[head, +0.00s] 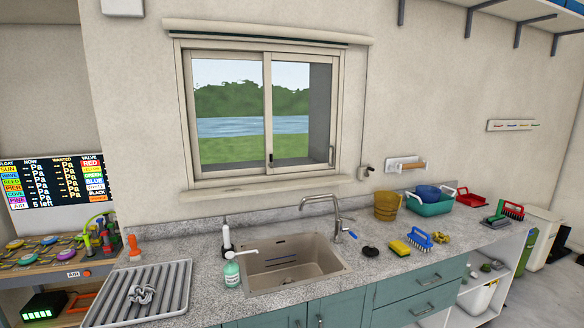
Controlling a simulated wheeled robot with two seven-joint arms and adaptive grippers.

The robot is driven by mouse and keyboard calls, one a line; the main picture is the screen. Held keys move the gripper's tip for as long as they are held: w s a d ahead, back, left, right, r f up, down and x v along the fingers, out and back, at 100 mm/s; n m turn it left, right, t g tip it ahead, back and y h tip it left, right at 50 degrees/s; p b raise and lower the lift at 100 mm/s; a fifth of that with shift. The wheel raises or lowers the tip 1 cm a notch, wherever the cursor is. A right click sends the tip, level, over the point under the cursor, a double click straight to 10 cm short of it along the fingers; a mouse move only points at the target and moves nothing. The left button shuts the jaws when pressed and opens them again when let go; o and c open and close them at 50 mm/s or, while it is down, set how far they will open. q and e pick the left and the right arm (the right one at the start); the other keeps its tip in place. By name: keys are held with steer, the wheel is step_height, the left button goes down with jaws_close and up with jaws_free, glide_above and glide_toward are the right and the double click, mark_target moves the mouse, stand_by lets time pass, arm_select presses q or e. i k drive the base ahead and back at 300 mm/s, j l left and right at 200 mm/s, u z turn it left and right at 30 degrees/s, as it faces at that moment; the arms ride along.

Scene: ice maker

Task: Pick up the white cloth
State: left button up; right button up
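A small pale grey-white knotted or crumpled thing (142,295) lies on the ribbed grey draining rack (176,283) at the lower left. It may be the white cloth, but it is too small to be sure. I see no other clear white cloth on the counter. Neither of my grippers is in view.
The sink (292,262) with its faucet (336,214) is right of the rack. Brushes, a yellow sponge (399,247) and a brown bucket (386,206) are farther right.

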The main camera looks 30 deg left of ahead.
mark_target(144, 296)
steer(key=u, duration=2.25)
